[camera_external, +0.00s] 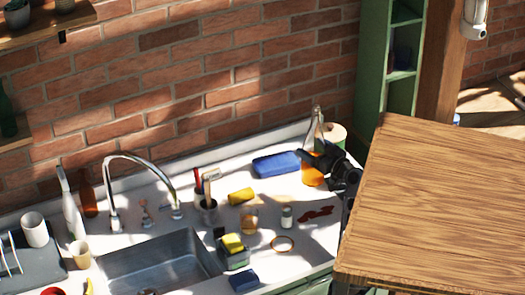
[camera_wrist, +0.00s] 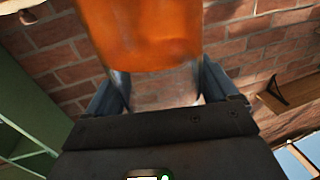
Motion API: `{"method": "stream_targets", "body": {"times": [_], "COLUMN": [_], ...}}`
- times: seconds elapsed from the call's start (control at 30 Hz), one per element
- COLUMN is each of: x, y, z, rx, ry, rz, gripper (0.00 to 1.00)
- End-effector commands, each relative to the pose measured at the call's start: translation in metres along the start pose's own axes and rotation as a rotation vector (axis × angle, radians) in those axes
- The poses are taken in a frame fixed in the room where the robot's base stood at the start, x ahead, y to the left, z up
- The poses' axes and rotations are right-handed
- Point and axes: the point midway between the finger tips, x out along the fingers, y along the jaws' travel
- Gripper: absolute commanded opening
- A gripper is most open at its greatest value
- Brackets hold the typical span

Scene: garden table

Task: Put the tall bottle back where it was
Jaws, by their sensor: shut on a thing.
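The tall bottle (camera_external: 312,174) is clear glass with a narrow neck and orange liquid low inside. It is upright near the back right of the white counter (camera_external: 262,272). My gripper (camera_external: 320,160) reaches in from the right and is shut on the bottle around its middle. In the wrist view the bottle's orange part (camera_wrist: 150,35) fills the top centre, between the two fingers of my gripper (camera_wrist: 165,88). Whether the bottle's base touches the counter cannot be told.
A blue block-like item (camera_external: 277,164) lies just left of the bottle. A pale roll-shaped thing (camera_external: 337,133) is behind it. A small jar (camera_external: 287,218), a dark red patch (camera_external: 316,214) and a ring (camera_external: 283,244) are in front. A wooden panel (camera_external: 440,210) fills the right.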

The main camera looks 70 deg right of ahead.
Motion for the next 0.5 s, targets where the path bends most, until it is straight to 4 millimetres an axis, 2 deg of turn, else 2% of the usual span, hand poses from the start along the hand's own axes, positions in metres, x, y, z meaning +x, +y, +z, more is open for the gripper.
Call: {"method": "stream_targets", "body": {"times": [0.1, 0.3, 0.5], "x": [0.013, 0.033, 0.044], "y": [-0.021, -0.05, -0.066], "z": [0.011, 0.032, 0.045], "rx": [0.0, -0.001, -0.001], "ry": [0.001, 0.002, 0.003], "rz": [-0.005, -0.004, -0.002], "gripper": [0.13, 0.13, 0.13]}}
